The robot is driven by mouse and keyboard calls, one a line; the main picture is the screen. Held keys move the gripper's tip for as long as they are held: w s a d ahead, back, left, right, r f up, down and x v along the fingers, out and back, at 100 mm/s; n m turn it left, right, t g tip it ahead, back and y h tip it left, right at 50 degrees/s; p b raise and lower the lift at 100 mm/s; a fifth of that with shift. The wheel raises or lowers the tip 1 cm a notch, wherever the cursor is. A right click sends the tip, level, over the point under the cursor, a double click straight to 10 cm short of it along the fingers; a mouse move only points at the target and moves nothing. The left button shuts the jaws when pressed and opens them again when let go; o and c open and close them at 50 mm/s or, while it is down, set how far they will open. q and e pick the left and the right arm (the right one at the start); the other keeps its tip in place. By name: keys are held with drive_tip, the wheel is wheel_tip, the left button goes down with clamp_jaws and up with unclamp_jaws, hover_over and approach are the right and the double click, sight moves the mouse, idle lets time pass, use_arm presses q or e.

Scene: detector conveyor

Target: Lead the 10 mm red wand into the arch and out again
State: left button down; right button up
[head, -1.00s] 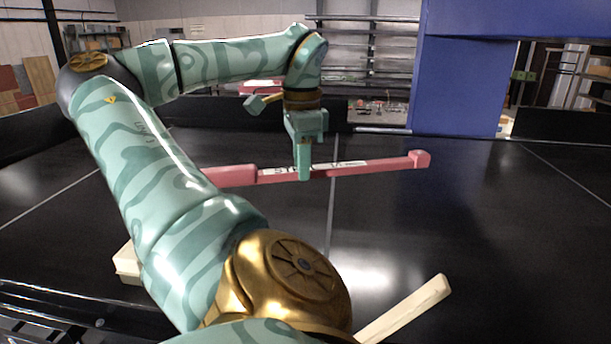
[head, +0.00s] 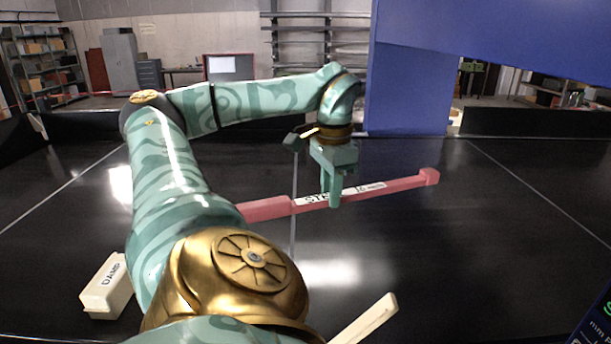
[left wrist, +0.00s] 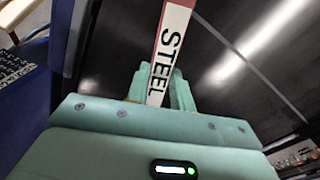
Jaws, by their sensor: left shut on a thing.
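The red wand (head: 405,183) lies nearly level across the head view, with a thicker handle at left and a small block at its right tip. A white label on it reads "STE…" and more, partly covered by my finger. My left gripper (head: 336,197) is shut on the wand at the label, above the black belt. In the left wrist view the label reads "STEEL" on the wand (left wrist: 176,28) between the fingers (left wrist: 165,90). The blue arch (head: 408,90) stands behind the wand; its beam (head: 490,35) runs off to the right. My right gripper is out of view.
A cream block marked "DAMP" (head: 107,287) lies near left on the black belt (head: 480,260). A cream bar (head: 365,318) shows at the front; my arm hides whether they join. A dark screen edge (head: 597,318) is at lower right. The belt right of the wand is clear.

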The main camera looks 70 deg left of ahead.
use_arm(q)
drive_tip(key=w+d+p, duration=0.4)
drive_tip(key=w+p, duration=0.2)
drive_tip(key=w, duration=0.7)
drive_tip(key=w+d+p, duration=0.4)
drive_tip(key=w+p, duration=0.1)
drive_tip(key=w, duration=0.8)
drive_tip(key=s+a+b, duration=0.4)
drive_tip(key=s+b, duration=0.2)
drive_tip(key=s, duration=0.7)
drive_tip(key=s+a+b, duration=0.3)
drive_tip(key=s+b, duration=0.3)
drive_tip(key=s, duration=0.7)
drive_tip(key=s+a+b, duration=0.4)
drive_tip(key=s+b, duration=0.2)
drive_tip(key=s, duration=0.7)
drive_tip(key=shift+a+b, duration=0.35)
drive_tip(key=shift+b, duration=0.05)
drive_tip(key=shift+w, duration=0.1)
